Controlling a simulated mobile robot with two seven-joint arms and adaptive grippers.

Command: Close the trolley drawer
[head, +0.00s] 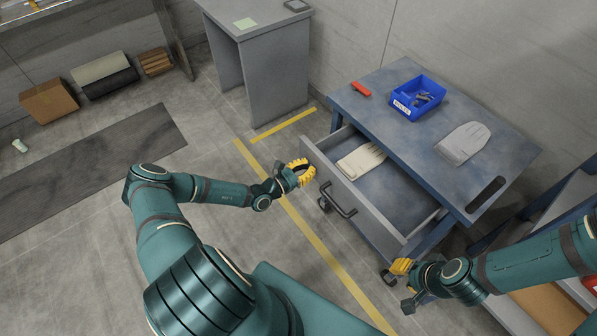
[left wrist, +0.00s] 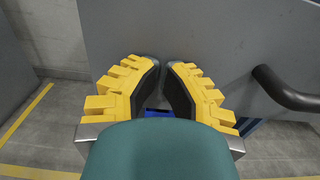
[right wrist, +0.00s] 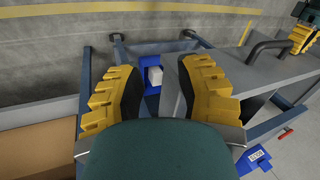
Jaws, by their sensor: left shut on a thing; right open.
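The blue-grey trolley (head: 365,105) stands at the right in the head view. Its drawer (head: 347,196) is pulled well out, with a cream glove (head: 361,160) inside. A dark bar handle (head: 338,200) is on the front panel; it also shows in the left wrist view (left wrist: 285,90). My left gripper (head: 301,172) is at the panel's left end, left of the handle. Its fingers are nearly together against the panel (left wrist: 215,40); what lies between the tips is hard to make out. My right gripper (head: 402,266) is open and empty by the drawer's near right corner.
A grey desk (head: 259,60) stands behind. A shelf unit (head: 540,212) is at the far right. The floor left of the drawer is clear.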

